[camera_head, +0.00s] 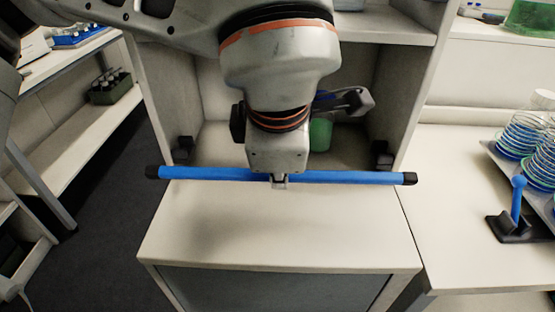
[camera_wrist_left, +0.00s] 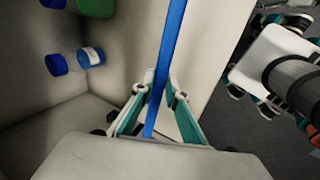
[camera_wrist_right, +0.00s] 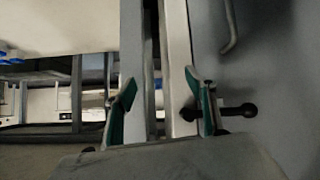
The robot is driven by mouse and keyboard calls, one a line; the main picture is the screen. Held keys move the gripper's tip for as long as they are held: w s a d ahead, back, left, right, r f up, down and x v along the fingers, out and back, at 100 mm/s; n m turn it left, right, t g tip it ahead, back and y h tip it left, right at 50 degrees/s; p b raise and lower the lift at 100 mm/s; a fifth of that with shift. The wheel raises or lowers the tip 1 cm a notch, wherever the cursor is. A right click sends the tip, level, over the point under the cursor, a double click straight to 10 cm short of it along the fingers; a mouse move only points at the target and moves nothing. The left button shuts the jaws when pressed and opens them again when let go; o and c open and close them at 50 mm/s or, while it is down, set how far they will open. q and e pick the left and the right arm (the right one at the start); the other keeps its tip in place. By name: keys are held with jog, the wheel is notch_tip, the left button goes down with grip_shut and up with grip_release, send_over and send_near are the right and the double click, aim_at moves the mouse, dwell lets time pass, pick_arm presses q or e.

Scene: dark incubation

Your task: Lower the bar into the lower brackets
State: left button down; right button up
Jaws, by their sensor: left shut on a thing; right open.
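The blue bar (camera_head: 215,174) with black end caps lies nearly level across the front of the white cabinet's open bay. My left gripper (camera_head: 280,182) is shut on the bar near its middle. In the left wrist view, the bar (camera_wrist_left: 174,45) runs between the fingers of that gripper (camera_wrist_left: 161,82). Two black brackets sit on the cabinet's side walls, one at left (camera_head: 183,149) and one at right (camera_head: 382,156). The bar appears in front of and below them in the picture, apart from both. My right gripper (camera_wrist_right: 163,88) is open and empty; the head view does not show it.
A green container (camera_head: 320,134) stands inside the bay, partly behind my arm. The cabinet's pale ledge (camera_head: 270,225) is clear. On the right bench are a rack of stacked dishes (camera_head: 525,135) and a black stand with a blue post (camera_head: 517,205).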

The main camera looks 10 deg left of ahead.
pick_arm(q)
jog(key=shift+w, duration=0.1)
jog(key=shift+w+a+f+b, duration=0.2)
jog(key=shift+w+a+f, duration=0.4)
jog(key=shift+w, duration=1.5)
jog(key=shift+w+a+f+b, duration=0.25)
jog(key=shift+w+f, duration=0.55)
jog(key=shift+w, duration=1.25)
jog(key=shift+w+a+f+b, duration=0.2)
jog(key=shift+w+a+f, duration=0.4)
jog(key=shift+w, duration=1.5)
jog(key=shift+d+f, duration=0.1)
jog(key=shift+d, duration=0.05)
jog(key=c, duration=1.9)
grip_release()
